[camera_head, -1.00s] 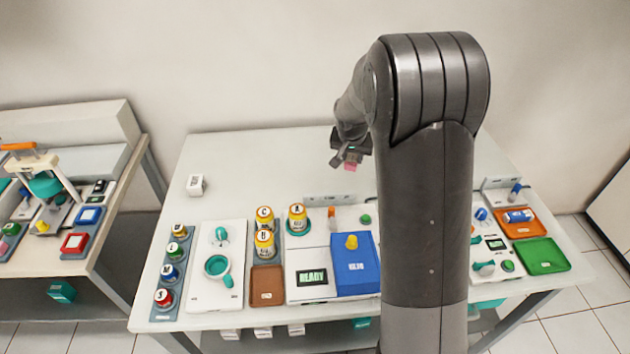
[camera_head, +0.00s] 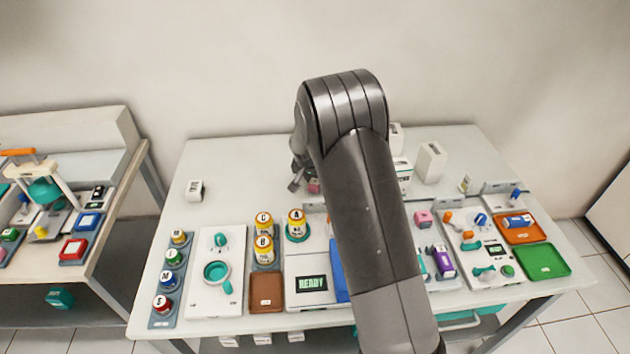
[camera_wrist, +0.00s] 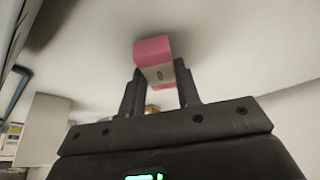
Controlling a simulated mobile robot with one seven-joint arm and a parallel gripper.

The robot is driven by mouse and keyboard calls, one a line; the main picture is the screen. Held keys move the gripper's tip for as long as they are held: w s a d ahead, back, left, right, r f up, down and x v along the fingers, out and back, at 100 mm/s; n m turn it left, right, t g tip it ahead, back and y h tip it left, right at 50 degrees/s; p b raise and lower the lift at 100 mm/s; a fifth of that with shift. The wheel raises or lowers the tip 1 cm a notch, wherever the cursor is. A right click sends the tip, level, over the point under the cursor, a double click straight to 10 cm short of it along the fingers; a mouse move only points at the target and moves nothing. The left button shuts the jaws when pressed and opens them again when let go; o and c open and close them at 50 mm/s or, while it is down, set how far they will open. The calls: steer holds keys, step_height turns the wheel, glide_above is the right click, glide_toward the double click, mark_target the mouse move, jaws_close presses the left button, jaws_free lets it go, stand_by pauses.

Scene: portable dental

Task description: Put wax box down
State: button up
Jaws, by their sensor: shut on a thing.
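The wax box (camera_wrist: 154,51) is a small pink box with a pale label band. In the wrist view it sits between the two fingers of my gripper (camera_wrist: 160,88), which is shut on it. In the head view my gripper (camera_head: 303,181) is over the back middle of the white table (camera_head: 250,160), and a small pink part of the wax box (camera_head: 314,186) shows beside it. My arm hides part of the gripper there. The gap between the box and the table top cannot be judged.
Yellow-topped jars (camera_head: 297,222) and a READY device (camera_head: 311,284) stand in front. White boxes (camera_head: 430,162) stand at the back right. A small white box (camera_head: 194,190) stands at the back left. The table's back left is mostly bare.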

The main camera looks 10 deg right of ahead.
steer(key=shift+f, duration=0.4)
steer(key=shift+f, duration=0.2)
steer(key=o, duration=1)
steer(key=shift+c, duration=0.2)
